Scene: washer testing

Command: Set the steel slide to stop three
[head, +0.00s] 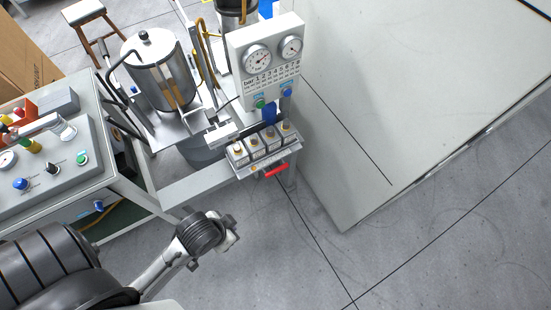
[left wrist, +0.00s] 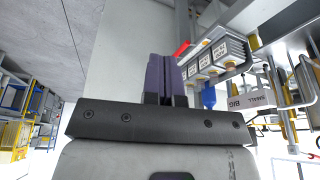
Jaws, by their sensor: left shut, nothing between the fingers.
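My left gripper (left wrist: 166,58) is shut and empty, its two dark fingers side by side in the left wrist view. In the head view my left arm comes in from the lower left and ends over open floor, below and left of the test stand; the fingers are hard to make out there. A row of labelled metal blocks (head: 263,146) with round tops sits on the stand's front, with a red handle (head: 276,170) below. The blocks also show right of the fingers in the left wrist view (left wrist: 222,55), apart from them. I cannot tell which part is the steel slide or its stop.
A gauge panel (head: 268,78) stands above the blocks. A steel tank (head: 158,75) is behind left, and a control console (head: 48,165) with buttons at left. A large pale cabinet (head: 400,90) fills the right. A "SMALL BIG" plate (left wrist: 250,99) is beside the blocks.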

